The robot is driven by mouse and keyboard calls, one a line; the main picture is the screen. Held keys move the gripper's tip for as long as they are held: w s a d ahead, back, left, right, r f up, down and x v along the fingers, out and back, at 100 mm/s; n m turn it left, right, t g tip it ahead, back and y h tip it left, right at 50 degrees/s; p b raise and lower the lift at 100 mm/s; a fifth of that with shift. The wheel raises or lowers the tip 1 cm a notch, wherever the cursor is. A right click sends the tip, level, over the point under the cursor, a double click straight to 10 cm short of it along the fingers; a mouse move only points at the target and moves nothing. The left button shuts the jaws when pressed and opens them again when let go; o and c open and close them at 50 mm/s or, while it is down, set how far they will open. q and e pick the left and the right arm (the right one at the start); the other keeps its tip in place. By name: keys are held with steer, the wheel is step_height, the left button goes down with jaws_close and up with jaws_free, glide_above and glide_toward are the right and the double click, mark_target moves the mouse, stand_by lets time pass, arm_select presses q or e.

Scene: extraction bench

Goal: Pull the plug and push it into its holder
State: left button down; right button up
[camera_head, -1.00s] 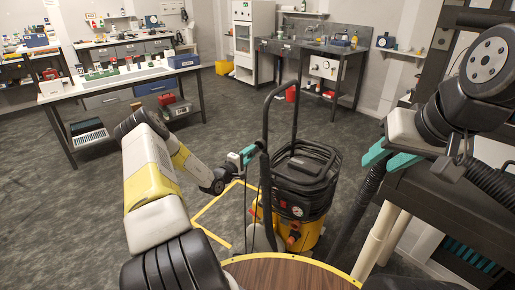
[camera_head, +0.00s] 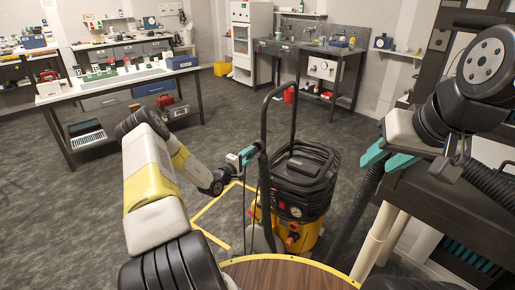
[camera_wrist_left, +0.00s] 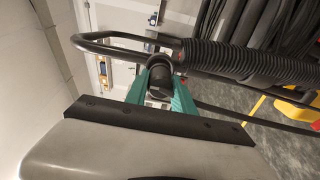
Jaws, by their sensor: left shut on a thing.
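My left gripper (camera_head: 250,155) is shut on a dark, rounded piece that I take to be the plug (camera_wrist_left: 160,78). In the left wrist view, the teal fingers (camera_wrist_left: 161,88) sit on either side of it. The gripper is beside the black upright handle (camera_head: 265,120) of a yellow and black vacuum machine (camera_head: 290,232). A thin dark cable hangs below the gripper. I cannot tell whether the plug touches the handle, and I cannot make out its holder.
Black cable or hose (camera_head: 308,170) is coiled on the machine. A round wooden top (camera_head: 275,272) is at the front, and a dark bench (camera_head: 440,200) is at the right. A white workbench (camera_head: 120,78) stands behind at the left. Grey floor (camera_head: 60,220) is free at the left.

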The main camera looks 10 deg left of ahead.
arm_select(q)
steer(key=shift+x, duration=1.35)
steer(key=c, duration=1)
jaws_free()
